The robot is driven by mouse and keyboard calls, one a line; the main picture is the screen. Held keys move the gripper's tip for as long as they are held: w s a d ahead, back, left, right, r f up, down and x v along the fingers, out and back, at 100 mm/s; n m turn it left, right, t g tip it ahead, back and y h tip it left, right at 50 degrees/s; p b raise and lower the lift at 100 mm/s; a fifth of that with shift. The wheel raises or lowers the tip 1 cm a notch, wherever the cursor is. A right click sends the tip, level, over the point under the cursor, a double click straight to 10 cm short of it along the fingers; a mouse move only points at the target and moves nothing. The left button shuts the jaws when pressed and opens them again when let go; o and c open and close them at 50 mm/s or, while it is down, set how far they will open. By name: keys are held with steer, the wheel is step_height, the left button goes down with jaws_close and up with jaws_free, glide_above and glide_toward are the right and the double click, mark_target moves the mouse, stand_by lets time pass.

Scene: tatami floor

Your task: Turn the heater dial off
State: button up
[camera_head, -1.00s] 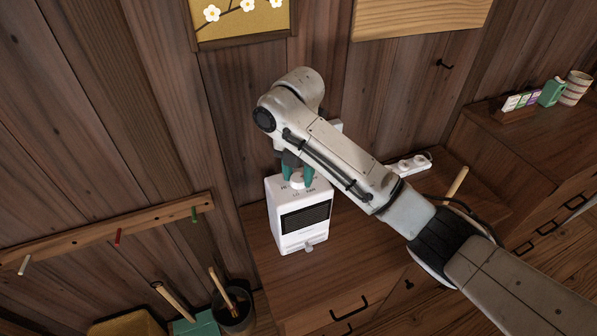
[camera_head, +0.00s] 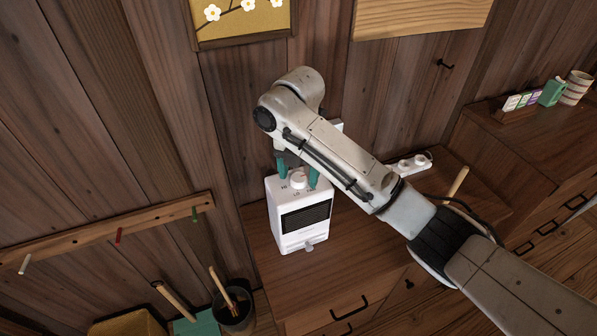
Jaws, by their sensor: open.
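The white heater (camera_head: 288,236) with a dark front grille stands on the brown wooden cabinet. Its round white dial (camera_head: 298,179) is on the top face, with small dark marks around it that are too small to read surely. My gripper (camera_head: 298,180) comes down from above with its green fingers spread apart, one on the left and one on the right of the dial. The fingers look apart from the dial. I cannot tell exactly how high the fingertips are over the heater top. My arm hides part of the area behind and to the right of the heater.
A wooden peg rail (camera_head: 110,233) is on the wall at left. A dark pot (camera_head: 236,316) with handles stands below left. The cabinet top (camera_head: 345,262) before the heater is clear.

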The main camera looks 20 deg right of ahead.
mark_target(298, 177)
step_height(298, 177, up, 11)
steer(key=p, duration=0.2)
steer(key=shift+f, duration=0.15)
stand_by(0.5)
